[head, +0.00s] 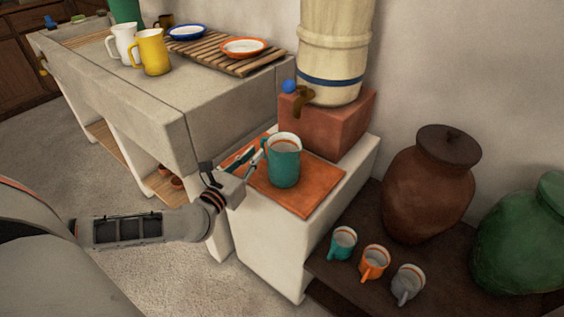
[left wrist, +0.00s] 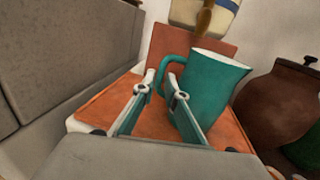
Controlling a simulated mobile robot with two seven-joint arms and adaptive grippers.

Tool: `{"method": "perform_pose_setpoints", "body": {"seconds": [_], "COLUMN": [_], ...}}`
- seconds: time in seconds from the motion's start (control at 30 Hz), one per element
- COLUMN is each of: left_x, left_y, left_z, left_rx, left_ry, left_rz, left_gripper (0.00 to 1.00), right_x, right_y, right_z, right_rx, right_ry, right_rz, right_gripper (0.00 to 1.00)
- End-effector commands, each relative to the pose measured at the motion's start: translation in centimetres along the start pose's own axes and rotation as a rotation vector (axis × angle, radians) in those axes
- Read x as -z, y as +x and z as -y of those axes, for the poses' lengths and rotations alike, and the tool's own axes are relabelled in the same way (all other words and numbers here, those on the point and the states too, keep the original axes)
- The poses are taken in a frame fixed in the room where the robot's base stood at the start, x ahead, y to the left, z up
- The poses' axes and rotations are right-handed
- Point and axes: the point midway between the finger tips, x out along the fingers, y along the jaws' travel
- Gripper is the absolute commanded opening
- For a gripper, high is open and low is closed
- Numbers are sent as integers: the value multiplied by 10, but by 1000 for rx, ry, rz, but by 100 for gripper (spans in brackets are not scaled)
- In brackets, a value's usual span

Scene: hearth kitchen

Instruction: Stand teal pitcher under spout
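The teal pitcher (head: 285,167) stands upright on an orange mat (head: 316,200) on a white block, in front of the brick-coloured block under the barrel. The brown spout (head: 302,99) of the barrel is above and behind it; I cannot tell whether it is straight over the opening. In the left wrist view the pitcher (left wrist: 215,88) has its handle toward my fingers. My left gripper (head: 251,160) is at the handle side with fingers apart. In the left wrist view the handle shows between the fingertips (left wrist: 161,84), with no clear grip on it. My right gripper is out of view.
A cream barrel (head: 335,45) sits on the brick-coloured block (head: 340,125). Teal, orange and grey mugs (head: 374,262) and a brown jar (head: 428,185) stand on the low dark shelf at right. The stone counter (head: 165,100) at left holds a yellow pitcher (head: 152,54) and plates.

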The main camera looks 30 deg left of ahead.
Motion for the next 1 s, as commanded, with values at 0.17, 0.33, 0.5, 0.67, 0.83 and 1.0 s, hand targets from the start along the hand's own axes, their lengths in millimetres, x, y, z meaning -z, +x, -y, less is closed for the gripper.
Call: {"method": "perform_pose_setpoints", "body": {"seconds": [0.17, 0.33, 0.5, 0.67, 0.83, 1.0], "left_x": [5, 6, 5, 4, 4, 2], "left_y": [17, 38, 50, 52, 51, 52], "left_z": [1, 2, 2, 2, 2, 2], "left_rx": [1, 0, 1, 2, 2, 2], "left_ry": [2, 3, 3, 3, 3, 2], "left_rz": [-2, -2, -2, -1, 0, 1], "left_gripper": [12, 12, 12, 12, 0, 0], "right_x": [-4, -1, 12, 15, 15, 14], "right_y": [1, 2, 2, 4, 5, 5], "right_z": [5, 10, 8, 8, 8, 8], "right_rx": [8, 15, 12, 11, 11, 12], "right_ry": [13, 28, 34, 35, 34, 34], "right_rz": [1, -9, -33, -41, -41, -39], "right_gripper": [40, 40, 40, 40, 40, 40]}}
